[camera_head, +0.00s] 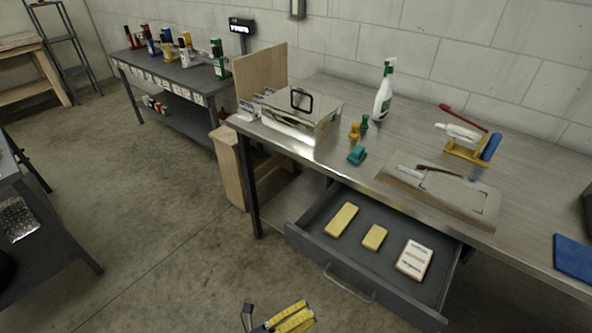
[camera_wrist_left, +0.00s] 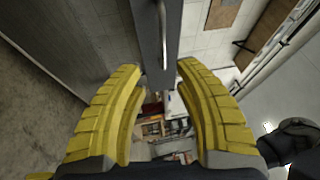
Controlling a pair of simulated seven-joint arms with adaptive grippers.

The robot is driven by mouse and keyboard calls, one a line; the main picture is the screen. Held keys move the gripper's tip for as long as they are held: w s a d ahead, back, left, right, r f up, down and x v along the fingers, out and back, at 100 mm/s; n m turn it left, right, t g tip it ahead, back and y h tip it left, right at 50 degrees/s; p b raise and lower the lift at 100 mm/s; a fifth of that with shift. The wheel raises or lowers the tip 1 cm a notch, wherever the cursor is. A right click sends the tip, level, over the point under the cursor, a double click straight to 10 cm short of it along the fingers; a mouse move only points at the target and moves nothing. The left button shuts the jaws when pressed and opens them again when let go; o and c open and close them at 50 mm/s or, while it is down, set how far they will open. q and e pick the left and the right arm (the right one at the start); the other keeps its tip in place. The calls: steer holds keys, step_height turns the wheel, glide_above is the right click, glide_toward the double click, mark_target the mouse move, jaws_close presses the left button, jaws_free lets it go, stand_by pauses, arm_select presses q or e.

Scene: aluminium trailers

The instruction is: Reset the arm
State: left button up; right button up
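My left gripper (camera_head: 290,317) shows at the bottom edge of the head view, with yellow ribbed fingers, in front of and below the open drawer (camera_head: 322,243). In the left wrist view the gripper (camera_wrist_left: 160,72) has its two fingers spread apart with nothing held between them. The drawer's metal handle (camera_head: 349,285) is to the right of the gripper in the head view, and a metal handle bar (camera_wrist_left: 162,35) shows beyond the fingertips in the left wrist view. The gripper appears apart from it. My right gripper is in neither view.
The drawer holds two yellow blocks (camera_head: 342,219) (camera_head: 374,237) and a white labelled box (camera_head: 414,260). The metal workbench (camera_head: 335,154) above carries a spray bottle (camera_head: 384,92), a clipboard-like board (camera_head: 440,190) and a blue pad (camera_head: 574,258). Floor (camera_head: 160,220) to the left is clear.

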arm_select(q)
steer(key=w+a+f+n+t+y, duration=0.1)
steer(key=w+a+f+n+y, duration=0.15)
steer(key=a+f+n, duration=0.4)
steer(key=w+a+f+n+y, duration=0.1)
steer(key=a+f+n+y, duration=0.25)
steer(key=f, duration=0.65)
steer(key=w+a+f+n+t+y, duration=0.15)
steer(key=a+f+n+y, duration=0.3)
steer(key=f, duration=0.45)
steer(key=s+a+f+n+g+y, duration=0.5)
steer(key=s+a+f, duration=0.4)
steer(key=a+f, duration=0.45)
steer(key=s+f+n+g+y, duration=0.1)
steer(key=s+f, duration=0.5)
steer(key=s, duration=0.7)
steer(key=s+a+f+n+g+y, duration=0.1)
steer(key=s+f+n+g, duration=0.3)
steer(key=s, duration=1)
step_height(320, 180, down, 2)
steer(key=shift+a+f+n, duration=0.15)
steer(key=shift+a+n, duration=0.15)
steer(key=shift+n, duration=0.85)
